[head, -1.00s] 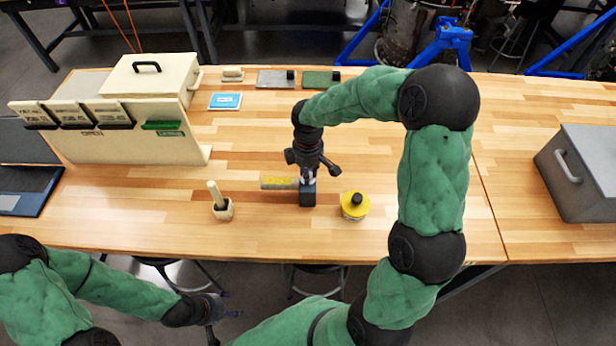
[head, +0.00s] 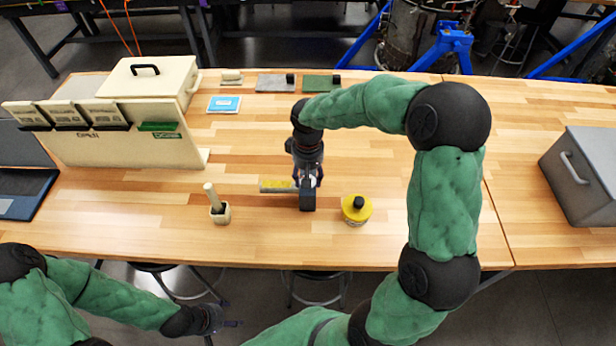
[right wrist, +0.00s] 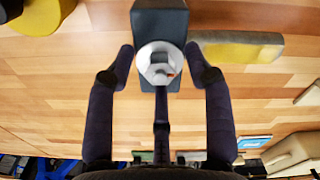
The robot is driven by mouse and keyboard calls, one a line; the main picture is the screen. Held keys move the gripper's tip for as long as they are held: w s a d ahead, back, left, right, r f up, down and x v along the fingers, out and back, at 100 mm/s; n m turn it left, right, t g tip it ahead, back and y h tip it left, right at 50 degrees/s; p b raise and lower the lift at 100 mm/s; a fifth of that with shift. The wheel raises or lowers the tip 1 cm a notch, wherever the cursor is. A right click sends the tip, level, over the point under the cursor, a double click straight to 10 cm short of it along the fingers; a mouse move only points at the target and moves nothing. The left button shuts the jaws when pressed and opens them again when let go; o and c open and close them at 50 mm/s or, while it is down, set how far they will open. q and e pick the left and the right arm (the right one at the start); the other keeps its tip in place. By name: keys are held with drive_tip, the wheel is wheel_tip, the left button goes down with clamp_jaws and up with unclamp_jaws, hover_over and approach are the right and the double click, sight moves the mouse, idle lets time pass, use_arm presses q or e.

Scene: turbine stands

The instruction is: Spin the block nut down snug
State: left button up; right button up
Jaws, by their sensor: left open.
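A dark grey block fixture (head: 307,199) stands on the wooden table in front of me. In the right wrist view, a pale round piece (right wrist: 158,63), with a small red mark and a dark centre, sits against the dark block (right wrist: 160,18); it looks like the nut, though I cannot tell its exact shape. My right gripper (right wrist: 160,62) has its fingers on either side of the round piece, with gaps showing. In the head view, the right gripper (head: 308,176) is directly over the fixture and hides its top. My left gripper (head: 232,323) is open and empty, off the table's front edge.
A grey bar with a yellow part (head: 277,185) lies beside the fixture. A yellow-lidded container (head: 356,209) stands right, a cream holder with a handle (head: 217,210) left. A cream rack (head: 130,148) is back left, a grey case (head: 585,170) far right.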

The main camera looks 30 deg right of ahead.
drive_tip(key=shift+o, duration=0.8)
drive_tip(key=shift+r, duration=0.1)
drive_tip(key=shift+r+p, duration=1.95)
drive_tip(key=shift+r, duration=0.55)
